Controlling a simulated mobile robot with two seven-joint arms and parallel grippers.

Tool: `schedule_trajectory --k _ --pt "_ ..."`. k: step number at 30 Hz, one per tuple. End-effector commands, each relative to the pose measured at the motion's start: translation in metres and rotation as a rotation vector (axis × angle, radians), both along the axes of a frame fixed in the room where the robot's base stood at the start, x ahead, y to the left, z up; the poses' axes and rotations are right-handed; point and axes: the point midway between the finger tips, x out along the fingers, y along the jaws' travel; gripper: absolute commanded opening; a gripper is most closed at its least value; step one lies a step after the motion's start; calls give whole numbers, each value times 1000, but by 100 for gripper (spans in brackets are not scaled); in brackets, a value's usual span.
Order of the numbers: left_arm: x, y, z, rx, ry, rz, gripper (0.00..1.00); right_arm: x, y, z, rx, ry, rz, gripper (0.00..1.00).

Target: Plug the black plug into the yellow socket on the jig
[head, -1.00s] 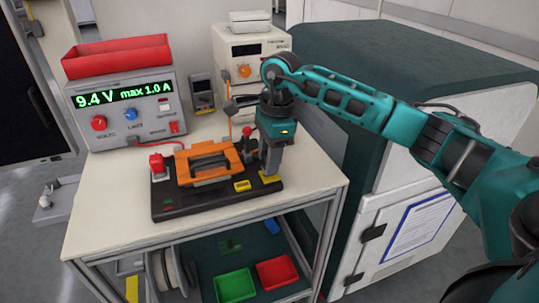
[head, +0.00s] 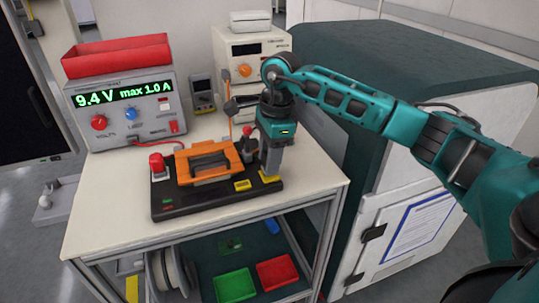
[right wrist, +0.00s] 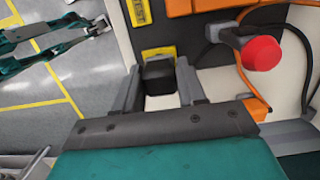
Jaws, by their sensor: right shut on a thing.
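The jig is a black base (head: 205,205) on the table top, with an orange clamp (head: 212,163) on it. My right gripper (head: 270,172) points down over the jig's right end. In the right wrist view its fingers (right wrist: 159,88) are shut on the black plug (right wrist: 159,76). The yellow socket (right wrist: 158,52) shows right at the plug's far edge, and also below the gripper in the head view (head: 270,178). The plug hides part of it, so I cannot tell how deep the plug sits. A teal arm, probably my left (right wrist: 50,35), shows far off.
A yellow-marked piece (head: 242,185) lies left of the socket. A red-topped knob (right wrist: 262,53) and cables stand close to the gripper. A red button (head: 157,163) is at the jig's left. The power supply (head: 125,112) and white instrument (head: 250,65) stand behind.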

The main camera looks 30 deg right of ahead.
Motion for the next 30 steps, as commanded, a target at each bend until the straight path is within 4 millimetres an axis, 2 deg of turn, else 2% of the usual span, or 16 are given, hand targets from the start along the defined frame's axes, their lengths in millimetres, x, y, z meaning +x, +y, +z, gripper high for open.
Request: schedule_trajectory --k 13,14,15,22,30 --pt "0 0 -7 0 0 0 43 0 0 -10 0 0 0 13" --pt "0 0 -7 0 0 0 43 0 0 -9 0 0 0 43" --pt "0 0 -6 0 0 0 43 0 0 -9 0 0 0 47" --pt "0 0 -6 0 -1 0 43 0 0 -9 0 0 0 69" --pt "1 0 -6 0 -3 -1 43 0 0 -8 0 0 0 70"
